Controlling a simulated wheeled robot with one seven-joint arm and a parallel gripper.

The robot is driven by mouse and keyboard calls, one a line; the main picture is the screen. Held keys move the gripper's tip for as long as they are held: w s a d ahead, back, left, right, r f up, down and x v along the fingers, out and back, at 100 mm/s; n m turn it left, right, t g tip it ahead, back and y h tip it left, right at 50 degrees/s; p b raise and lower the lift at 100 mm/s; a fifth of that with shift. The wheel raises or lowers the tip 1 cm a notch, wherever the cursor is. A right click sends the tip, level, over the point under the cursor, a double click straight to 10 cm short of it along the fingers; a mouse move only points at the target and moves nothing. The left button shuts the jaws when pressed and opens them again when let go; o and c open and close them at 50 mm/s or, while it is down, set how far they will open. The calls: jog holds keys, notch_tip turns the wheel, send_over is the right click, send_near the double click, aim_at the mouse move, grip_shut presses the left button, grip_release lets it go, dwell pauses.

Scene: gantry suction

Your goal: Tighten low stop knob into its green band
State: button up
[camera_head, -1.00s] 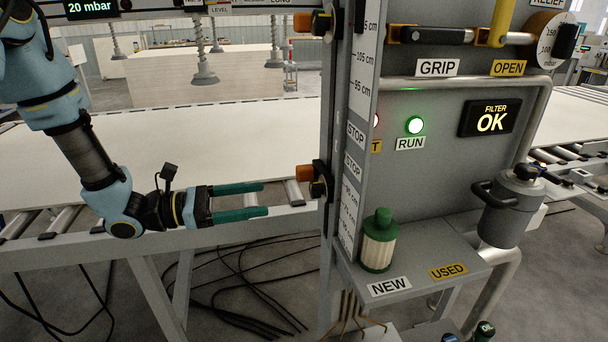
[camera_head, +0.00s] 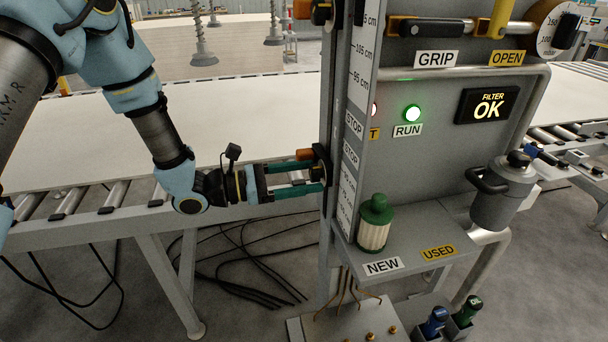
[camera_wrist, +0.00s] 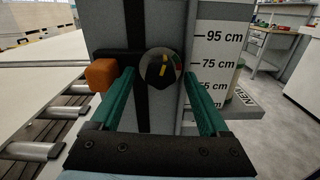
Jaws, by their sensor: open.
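The low stop knob (camera_wrist: 161,69) is a dark round knob with a yellow pointer line, and small green and red marks show at its right side. It sits on a black stop block (camera_wrist: 122,60) with an orange bumper (camera_wrist: 103,74), on the grey post. My gripper (camera_head: 322,177) is open, its two green fingers reaching to the stop. In the wrist view my gripper (camera_wrist: 161,82) has one finger on each side of the knob; whether they touch it I cannot tell. In the head view the fingers partly hide the knob.
A height scale (camera_wrist: 216,70) runs up the post's right face. A shelf (camera_head: 410,245) right of the post holds a green-capped filter (camera_head: 375,225). A grey canister (camera_head: 502,195) hangs further right. The roller conveyor with a pale board (camera_head: 230,120) lies left of the post.

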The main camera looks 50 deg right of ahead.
grip_shut()
jog(key=shift+w+m+b, duration=0.1)
jog(key=shift+m+b, duration=2.5)
jog(key=shift+b, duration=1.7)
grip_release()
jog(key=b+v, duration=0.3)
jog(key=v, duration=0.7)
jog(key=shift+w+a, duration=0.25)
jog(key=shift+a, duration=0.05)
